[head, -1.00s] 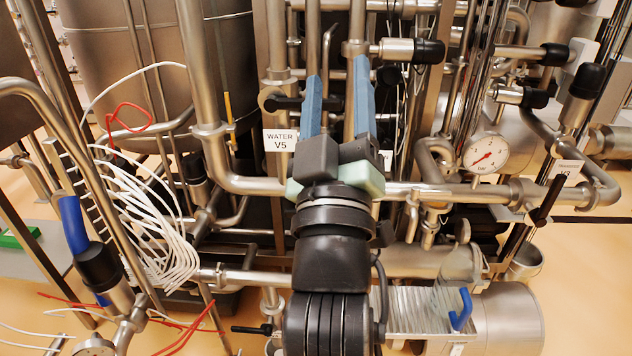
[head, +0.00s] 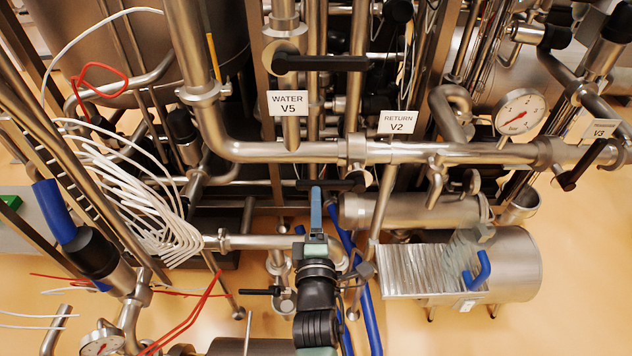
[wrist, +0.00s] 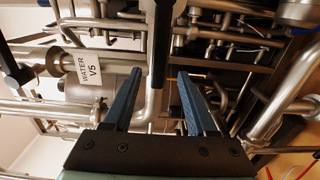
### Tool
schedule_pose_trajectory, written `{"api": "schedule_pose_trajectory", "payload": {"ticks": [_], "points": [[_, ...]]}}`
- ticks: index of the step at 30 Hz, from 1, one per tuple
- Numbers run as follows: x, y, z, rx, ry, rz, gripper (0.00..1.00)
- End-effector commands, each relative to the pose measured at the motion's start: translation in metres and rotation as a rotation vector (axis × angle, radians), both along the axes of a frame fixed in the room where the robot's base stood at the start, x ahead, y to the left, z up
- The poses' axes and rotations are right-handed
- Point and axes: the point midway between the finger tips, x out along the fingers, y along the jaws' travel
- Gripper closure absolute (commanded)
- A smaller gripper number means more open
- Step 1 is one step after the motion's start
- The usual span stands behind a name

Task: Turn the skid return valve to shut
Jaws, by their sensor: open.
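The return valve's white RETURN V2 tag (head: 397,122) hangs on the horizontal steel pipe in the head view. Below it a black lever handle (head: 328,184), seemingly this valve's, lies roughly level, its hub at the right end. My gripper (head: 316,193) points up at this handle from below; its blue fingers are seen edge-on, one hiding the other. In the wrist view the gripper (wrist: 154,76) is open, and a black bar (wrist: 161,40), apparently the same handle, ends in the gap between the fingertips. I cannot tell whether either finger touches it.
The WATER V5 tag (head: 285,103) and its black handle (head: 320,63) are above left. The V3 handle (head: 578,168) and a pressure gauge (head: 519,112) are at right. Pipes crowd around the gripper; white cables (head: 150,210) hang at left. Bare floor shows at lower right.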

Motion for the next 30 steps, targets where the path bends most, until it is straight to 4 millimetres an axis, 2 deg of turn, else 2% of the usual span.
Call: {"api": "schedule_pose_trajectory", "payload": {"ticks": [1,5,12,18,24,30], "points": [[0.005,0.0,-0.005,-0.001,-0.005,0.001,0.43],[0.014,0.0,-0.004,-0.001,-0.006,0.0,0.43],[0.053,0.001,-0.002,-0.004,-0.003,0.003,0.43],[0.078,0.001,0.0,-0.001,-0.002,0.001,0.43],[0.09,0.0,0.001,0.002,-0.002,0.0,0.43],[0.092,0.0,0.001,0.002,-0.001,-0.001,0.43]]}}
